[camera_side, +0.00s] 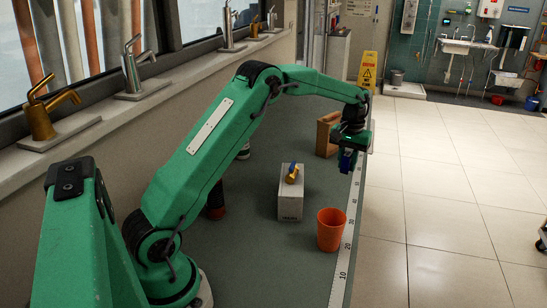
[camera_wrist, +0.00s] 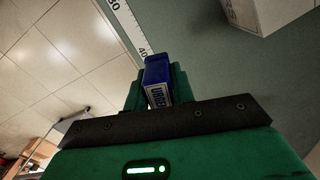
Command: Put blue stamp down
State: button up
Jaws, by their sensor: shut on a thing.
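My gripper is shut on the stamp. The stamp appears to be above the bench top; the exact gap under it cannot be told.
An orange cup (camera_side: 331,231) stands near the ruler edge (camera_side: 349,220). A white box (camera_side: 291,203) with a small brass and blue fitting (camera_side: 292,174) on top stands left of it. A wooden box (camera_side: 326,135) stands behind my gripper. Bare bench lies between the boxes.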

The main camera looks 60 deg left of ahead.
jog(key=s+a+n, duration=0.1)
jog(key=s+a, duration=0.4)
jog(key=a, duration=0.3)
jog(key=n, duration=0.2)
send_over(259, 171)
notch_tip(259, 171, down, 7)
jog(key=shift+s+r, duration=0.1)
jog(key=shift+f, duration=2)
jog(key=shift+f, duration=0.15)
jog(key=o, duration=1)
